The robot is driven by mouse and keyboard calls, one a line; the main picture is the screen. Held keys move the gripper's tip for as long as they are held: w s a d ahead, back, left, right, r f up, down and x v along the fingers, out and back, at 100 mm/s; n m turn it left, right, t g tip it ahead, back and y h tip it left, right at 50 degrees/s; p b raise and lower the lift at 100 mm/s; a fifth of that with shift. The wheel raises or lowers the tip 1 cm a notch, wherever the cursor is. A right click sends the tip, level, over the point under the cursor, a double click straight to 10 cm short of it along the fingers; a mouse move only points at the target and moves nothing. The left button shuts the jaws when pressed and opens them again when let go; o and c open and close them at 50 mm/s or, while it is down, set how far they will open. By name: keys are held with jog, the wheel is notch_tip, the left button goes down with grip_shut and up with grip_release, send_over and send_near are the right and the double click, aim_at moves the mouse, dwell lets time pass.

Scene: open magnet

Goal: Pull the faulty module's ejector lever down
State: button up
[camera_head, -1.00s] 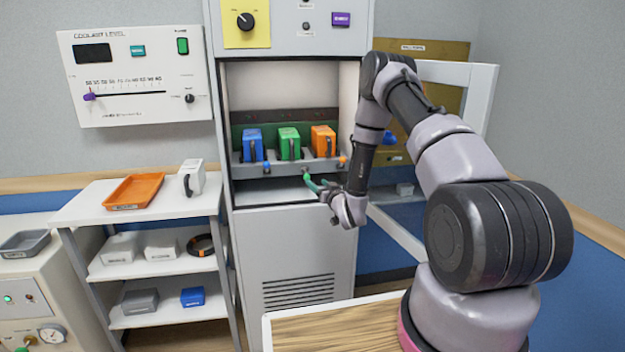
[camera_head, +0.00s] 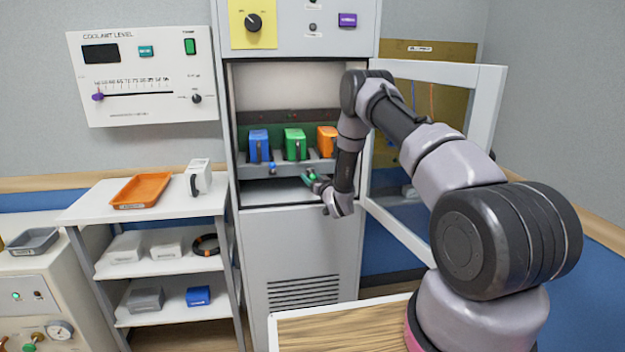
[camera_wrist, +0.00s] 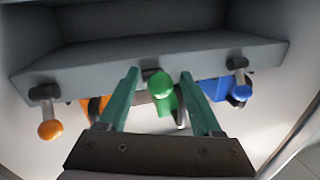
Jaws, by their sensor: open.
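Blue (camera_head: 259,146), green (camera_head: 295,144) and orange (camera_head: 326,140) modules stand in a row in the open cabinet bay. Which one is faulty I cannot tell. Below them are ejector levers with ball knobs. The blue knob (camera_head: 272,168) shows in the head view, and my arm hides the orange one. In the wrist view, the orange knob (camera_wrist: 50,130) is at left, the green knob (camera_wrist: 161,84) in the middle and the blue knob (camera_wrist: 242,92) at right. My gripper (camera_wrist: 159,76) is open, its green fingers on either side of the green knob, with gaps visible. It also shows in the head view (camera_head: 311,178).
The grey lever rail (camera_wrist: 150,60) crosses above the fingers in the wrist view. The cabinet door (camera_head: 488,110) stands open at right, beyond my arm. A shelf unit (camera_head: 85,205) with an orange tray (camera_head: 141,190) stands left of the cabinet.

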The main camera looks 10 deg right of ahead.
grip_shut()
jog(key=shift+d+f+t, duration=0.1)
jog(key=shift+f+t, duration=0.3)
jog(key=shift+t, duration=0.1)
jog(key=shift+w+f+n+t+y, duration=0.1)
jog(key=shift+f+n+t+y, duration=0.1)
jog(key=shift+t, duration=0.35)
jog(key=shift+w+f+n+t+y, duration=0.1)
jog(key=shift+n+t+y, duration=0.1)
jog(key=shift+t, duration=0.35)
grip_release()
